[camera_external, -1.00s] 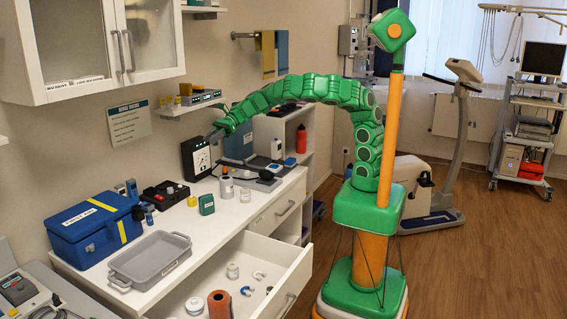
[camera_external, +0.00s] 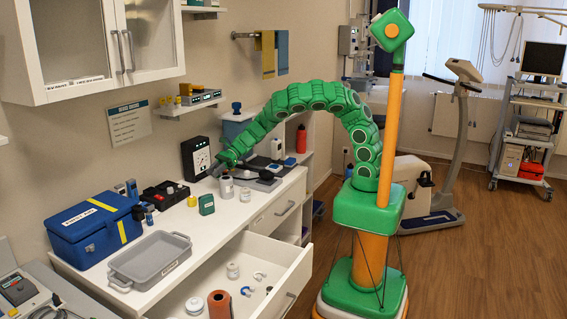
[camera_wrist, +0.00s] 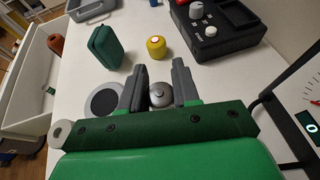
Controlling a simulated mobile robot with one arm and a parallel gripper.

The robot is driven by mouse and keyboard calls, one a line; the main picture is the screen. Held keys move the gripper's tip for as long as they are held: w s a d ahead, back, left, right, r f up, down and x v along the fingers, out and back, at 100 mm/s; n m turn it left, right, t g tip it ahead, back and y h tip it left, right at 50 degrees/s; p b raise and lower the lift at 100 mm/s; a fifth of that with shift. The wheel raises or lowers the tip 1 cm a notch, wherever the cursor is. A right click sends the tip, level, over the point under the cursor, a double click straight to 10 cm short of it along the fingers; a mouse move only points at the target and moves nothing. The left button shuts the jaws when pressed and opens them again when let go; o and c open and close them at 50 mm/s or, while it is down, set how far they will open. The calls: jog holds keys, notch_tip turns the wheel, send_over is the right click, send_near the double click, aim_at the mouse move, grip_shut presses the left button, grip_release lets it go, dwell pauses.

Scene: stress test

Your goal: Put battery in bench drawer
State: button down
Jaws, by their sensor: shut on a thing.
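In the wrist view, a silver round-topped thing with a small central knob, which looks like the battery (camera_wrist: 161,95), sits between the grey fingers of my gripper (camera_wrist: 159,88). The fingers are closed on its sides. In the external view my gripper (camera_external: 222,168) is low over the far part of the white counter; the battery cannot be made out there. The bench drawer (camera_external: 262,250) stands pulled open below the counter's front edge, with a jar, an orange roll and small horseshoe-shaped pieces inside. It also shows at the left of the wrist view (camera_wrist: 20,120).
Close to the gripper are a pale cylinder (camera_external: 227,187), a green box (camera_external: 206,204) and a yellow cylinder (camera_external: 192,201). A grey tray (camera_external: 150,262), a blue case (camera_external: 92,230) and a black device (camera_external: 166,193) are further left. A black meter (camera_external: 196,157) stands at the wall.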

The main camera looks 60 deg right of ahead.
aim_at(217, 192)
jog(key=shift+f, duration=3.3)
jog(key=shift+f, duration=0.1)
jog(key=c, duration=1.1)
grip_release()
jog(key=shift+d+r, duration=0.2)
jog(key=v, duration=1)
jog(key=shift+d+r, duration=0.2)
jog(key=shift+d, duration=0.1)
jog(key=shift+s+d+r, duration=0.1)
jog(key=shift+d, duration=0.15)
jog(key=o, duration=0.3)
jog(key=shift+s+d, duration=0.1)
jog(key=shift+d, duration=0.05)
